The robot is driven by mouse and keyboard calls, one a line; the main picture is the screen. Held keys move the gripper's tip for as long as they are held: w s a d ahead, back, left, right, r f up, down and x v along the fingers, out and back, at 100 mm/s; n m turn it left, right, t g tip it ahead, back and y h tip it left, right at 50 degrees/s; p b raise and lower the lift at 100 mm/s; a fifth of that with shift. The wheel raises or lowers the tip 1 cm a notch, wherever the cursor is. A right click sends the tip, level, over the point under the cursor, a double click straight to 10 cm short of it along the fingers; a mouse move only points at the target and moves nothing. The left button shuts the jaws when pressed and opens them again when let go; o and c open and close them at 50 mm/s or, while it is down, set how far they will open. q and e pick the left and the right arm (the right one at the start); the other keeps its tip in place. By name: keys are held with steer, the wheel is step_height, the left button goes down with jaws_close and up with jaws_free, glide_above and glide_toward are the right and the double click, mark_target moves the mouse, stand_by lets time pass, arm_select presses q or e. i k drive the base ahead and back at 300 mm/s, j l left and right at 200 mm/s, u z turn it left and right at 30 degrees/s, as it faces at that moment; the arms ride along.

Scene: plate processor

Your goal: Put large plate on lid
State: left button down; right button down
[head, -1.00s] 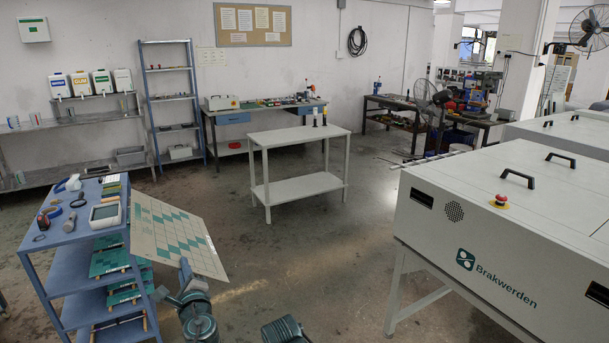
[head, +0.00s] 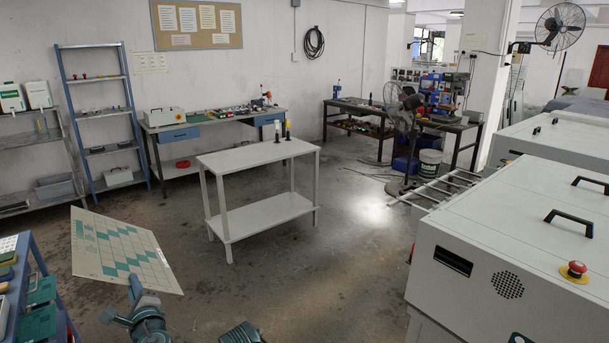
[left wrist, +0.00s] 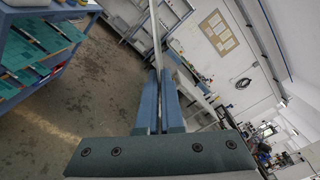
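The large plate (head: 122,250) is a thin pale sheet with a green block pattern, held out in the air at the lower left of the head view. My left gripper (head: 134,286) is shut on its near edge. In the left wrist view the plate (left wrist: 156,30) shows edge-on as a thin strip between the two blue fingers (left wrist: 159,75). The lid (head: 530,190) is the flat white top of the machine at the right, with black handles, well apart from the plate. Part of my right arm shows at the bottom edge of the head view; its fingers are hidden.
A blue rack (head: 40,290) with green plates stands at the lower left, close to the held plate. A white table (head: 260,155) with two small bottles stands in the middle. A red emergency button (head: 574,270) sits on the machine top. Floor between table and machine is clear.

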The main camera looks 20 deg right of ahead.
mark_target(490, 195)
steer(key=i, duration=3.1)
steer(key=z, duration=2.55)
steer(key=j, duration=0.1)
